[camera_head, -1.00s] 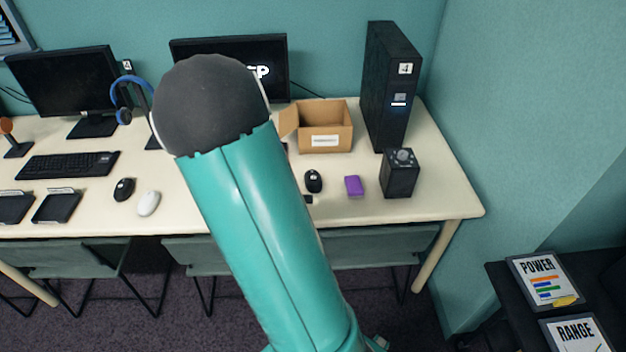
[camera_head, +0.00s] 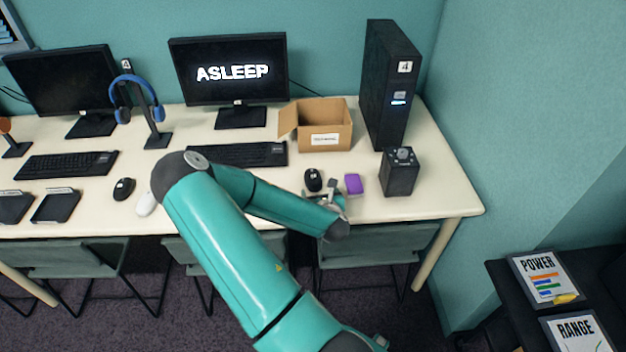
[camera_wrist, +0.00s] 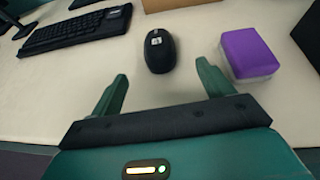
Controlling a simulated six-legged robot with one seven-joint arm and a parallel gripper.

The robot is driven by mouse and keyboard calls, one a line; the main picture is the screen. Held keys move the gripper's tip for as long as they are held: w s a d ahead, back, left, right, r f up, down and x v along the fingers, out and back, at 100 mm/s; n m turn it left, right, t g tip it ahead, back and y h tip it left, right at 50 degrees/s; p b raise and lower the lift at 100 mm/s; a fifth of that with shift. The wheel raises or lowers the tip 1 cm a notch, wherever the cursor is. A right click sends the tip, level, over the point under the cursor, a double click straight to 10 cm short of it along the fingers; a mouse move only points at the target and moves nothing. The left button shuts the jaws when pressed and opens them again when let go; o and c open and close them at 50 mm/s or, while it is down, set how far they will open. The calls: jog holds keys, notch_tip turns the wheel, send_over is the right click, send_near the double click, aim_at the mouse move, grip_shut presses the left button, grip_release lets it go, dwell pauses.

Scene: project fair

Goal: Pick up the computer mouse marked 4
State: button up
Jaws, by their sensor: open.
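The black computer mouse (camera_head: 313,180) lies on the white desk in front of the cardboard box. In the wrist view the mouse (camera_wrist: 160,51) shows a small white label whose mark looks like a 4, though it is small. My gripper (camera_wrist: 163,84) is open, its two green fingers apart and empty. The mouse is just beyond the fingertips, roughly in line with the gap between them. In the head view my gripper (camera_head: 324,194) is just in front of the mouse, partly hidden by my arm.
A purple and white block (camera_wrist: 250,53) lies right of the mouse, close to the right finger. A keyboard (camera_head: 240,154) is at left. A black box (camera_head: 399,172) and the cardboard box (camera_head: 325,139) stand nearby. Another black mouse (camera_head: 124,189) and a white one (camera_head: 146,204) lie farther left.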

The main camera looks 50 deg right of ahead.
aim_at(315, 183)
jog(key=x, duration=1)
jog(key=shift+a, duration=0.1)
jog(key=shift+c, duration=0.2)
jog(key=c, duration=1.1)
